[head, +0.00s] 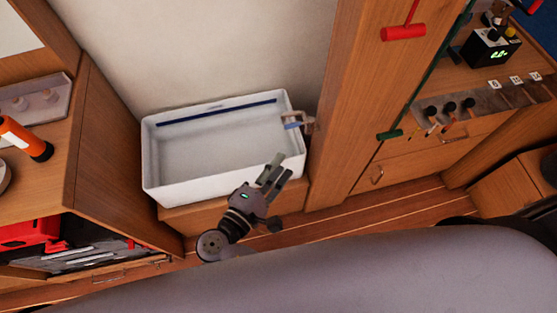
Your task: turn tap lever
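A small metal tap (309,122) sits at the right end of a white rectangular basin (152,170). A short bluish part, which looks like its lever (292,126), points left over the basin's edge. My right gripper (283,164) is over the basin's front right rim, below the tap in the picture and apart from it. Its two dark fingers point up and right with a gap between them, and nothing shows between them. My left gripper is not in view.
A wooden post (345,100) stands close to the right of the tap. A wooden cabinet (120,165) is on the left, with an orange and black torch (26,139) on top. The basin's inside looks empty.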

